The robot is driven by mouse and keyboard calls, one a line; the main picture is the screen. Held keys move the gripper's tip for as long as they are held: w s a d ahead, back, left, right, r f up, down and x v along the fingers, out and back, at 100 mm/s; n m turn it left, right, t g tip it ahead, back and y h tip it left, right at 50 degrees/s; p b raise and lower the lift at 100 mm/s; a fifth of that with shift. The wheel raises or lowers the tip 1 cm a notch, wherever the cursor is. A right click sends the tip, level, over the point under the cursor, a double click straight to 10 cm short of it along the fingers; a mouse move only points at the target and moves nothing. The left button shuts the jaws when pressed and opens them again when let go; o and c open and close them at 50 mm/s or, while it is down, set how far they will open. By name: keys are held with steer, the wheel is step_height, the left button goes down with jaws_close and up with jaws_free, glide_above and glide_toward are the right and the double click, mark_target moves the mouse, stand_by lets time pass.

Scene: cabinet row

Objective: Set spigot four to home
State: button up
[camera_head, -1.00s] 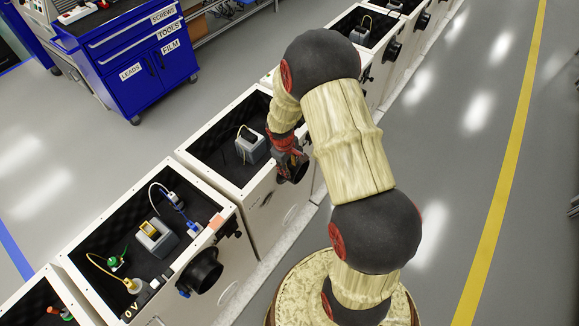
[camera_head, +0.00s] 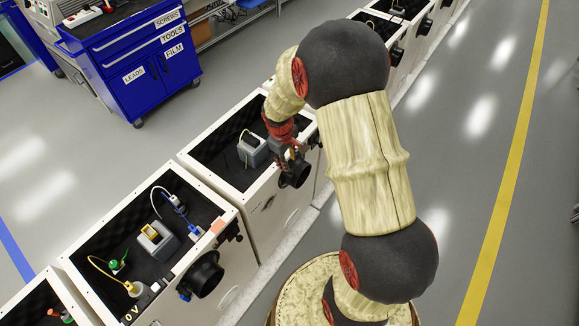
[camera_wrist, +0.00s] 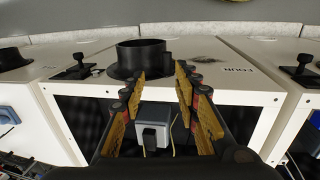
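The cabinet marked FOUR (camera_wrist: 235,75) fills the middle of the wrist view, its label upside down. A small black spigot-like knob (camera_wrist: 80,68) stands on its front panel, left of a wide round black port (camera_wrist: 140,58). In the head view the same port (camera_head: 294,174) shows on the cabinet's front. My gripper (camera_head: 282,150) hangs over that cabinet's front top edge, close to the port. In the wrist view my gripper (camera_wrist: 160,76) has its fingers apart with nothing gripped between them. The knob's setting cannot be read.
A grey box (camera_head: 252,150) with a cable sits inside this open-topped cabinet. The nearer cabinet (camera_head: 222,216) holds cabled items and has its own port (camera_head: 203,276). A blue tool cart (camera_head: 135,60) stands behind. The floor to the right is clear.

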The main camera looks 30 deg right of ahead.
steer(key=shift+s+a+r, duration=0.1)
steer(key=shift+a+r, duration=0.05)
steer(key=shift+r, duration=0.7)
steer(key=shift+a+r, duration=0.15)
steer(key=shift+r, duration=0.7)
